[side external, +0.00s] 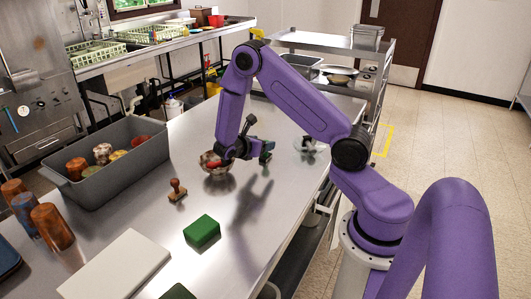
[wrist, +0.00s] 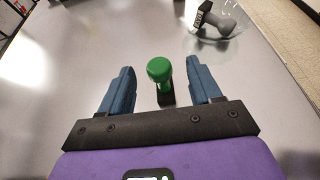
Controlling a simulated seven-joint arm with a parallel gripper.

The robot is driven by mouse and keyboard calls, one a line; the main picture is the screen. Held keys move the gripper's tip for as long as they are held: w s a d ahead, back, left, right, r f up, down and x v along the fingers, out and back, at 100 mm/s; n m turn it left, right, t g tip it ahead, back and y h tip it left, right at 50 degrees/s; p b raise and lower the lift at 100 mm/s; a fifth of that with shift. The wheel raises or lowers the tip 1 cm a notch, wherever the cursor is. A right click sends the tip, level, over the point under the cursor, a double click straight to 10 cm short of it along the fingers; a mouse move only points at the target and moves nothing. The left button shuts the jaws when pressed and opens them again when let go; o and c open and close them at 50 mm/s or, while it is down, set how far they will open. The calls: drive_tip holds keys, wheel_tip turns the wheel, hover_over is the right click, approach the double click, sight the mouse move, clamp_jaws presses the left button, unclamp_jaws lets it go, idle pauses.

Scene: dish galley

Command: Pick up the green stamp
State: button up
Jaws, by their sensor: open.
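The green stamp shows in the wrist view, with a round green knob (wrist: 159,69) on a dark lower part. It stands between the two blue fingers of my gripper (wrist: 160,78), with gaps on both sides. My gripper is open and holds nothing. In the side external view my gripper (side external: 266,152) is low over the metal counter, just right of a patterned bowl. I cannot make out the green stamp there; the fingers seem to hide it. A different stamp with a brown handle (side external: 176,188) stands on the counter at the left.
The patterned bowl (side external: 213,170) has something red in it. A clear glass bowl (wrist: 250,45) with a dark object inside is close beyond my right finger. A green block (side external: 202,230), a white board (side external: 115,265) and a grey tub (side external: 105,178) of several cups stand further off.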

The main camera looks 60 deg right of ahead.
drive_tip(key=shift+x, duration=2.75)
drive_tip(key=shift+w, duration=0.1)
drive_tip(key=c, duration=1)
